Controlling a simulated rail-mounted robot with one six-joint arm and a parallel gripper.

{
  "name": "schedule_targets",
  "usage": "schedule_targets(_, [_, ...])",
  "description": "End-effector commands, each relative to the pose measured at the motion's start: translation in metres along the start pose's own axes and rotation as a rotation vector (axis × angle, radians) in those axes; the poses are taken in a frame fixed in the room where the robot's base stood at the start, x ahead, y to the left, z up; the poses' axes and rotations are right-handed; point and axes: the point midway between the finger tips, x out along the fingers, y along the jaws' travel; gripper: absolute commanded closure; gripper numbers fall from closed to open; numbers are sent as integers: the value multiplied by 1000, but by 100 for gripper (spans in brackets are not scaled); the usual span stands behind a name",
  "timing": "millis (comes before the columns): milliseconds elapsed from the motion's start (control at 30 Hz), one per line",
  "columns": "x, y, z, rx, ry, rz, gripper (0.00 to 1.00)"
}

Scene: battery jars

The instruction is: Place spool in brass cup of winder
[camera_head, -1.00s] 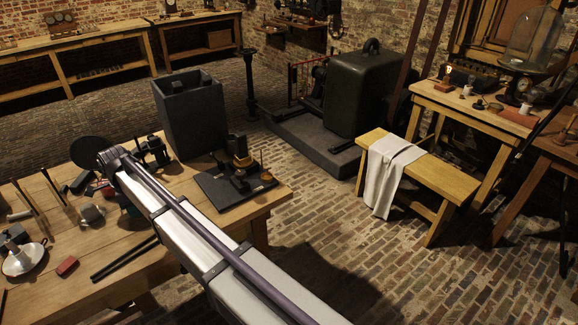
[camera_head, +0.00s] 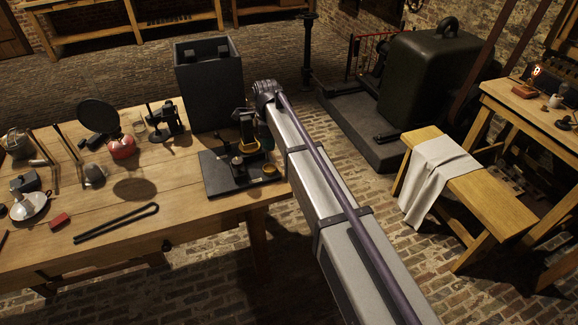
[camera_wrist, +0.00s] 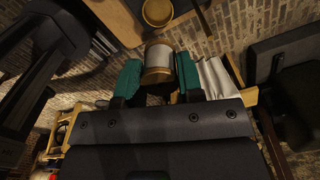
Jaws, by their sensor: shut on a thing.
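In the wrist view, the spool (camera_wrist: 158,62), with brass ends and a pale winding, is held between the green pads of my gripper (camera_wrist: 156,82). A round, open brass cup-like shape (camera_wrist: 158,12) shows at the top edge, apart from the spool. In the head view, the winder's black base (camera_head: 217,182) lies at the table's right corner. The small brass cup (camera_head: 270,170) sits on its right side, beside the arm.
A tall dark open box (camera_head: 208,85) stands behind the winder. A black tool (camera_head: 115,223), a red block (camera_head: 60,220) and a round dark disc (camera_head: 98,114) are on the table. A bench (camera_head: 485,200) with a cloth (camera_head: 440,175) stands right. Brick floor lies between.

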Motion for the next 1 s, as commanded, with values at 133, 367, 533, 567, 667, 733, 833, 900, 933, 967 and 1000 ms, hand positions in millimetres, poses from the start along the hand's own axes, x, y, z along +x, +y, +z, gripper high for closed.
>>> schedule_targets(133, [19, 0, 0, -2, 0, 0, 88])
schedule_targets(367, [68, 0, 0, -1, 0, 0, 88])
schedule_targets(533, [71, 0, 0, -1, 0, 0, 88])
schedule_targets(567, [77, 0, 0, -1, 0, 0, 88])
schedule_targets(667, [99, 0, 0, -1, 0, 0, 88])
schedule_targets(733, [106, 0, 0, -1, 0, 0, 88])
schedule_targets(833, [101, 0, 0, -1, 0, 0, 88])
schedule_targets(900, [100, 0, 0, -1, 0, 0, 88])
schedule_targets(933, [100, 0, 0, -1, 0, 0, 88])
schedule_targets(967, [100, 0, 0, -1, 0, 0, 88])
schedule_targets(1000, [102, 0, 0, -1, 0, 0, 88])
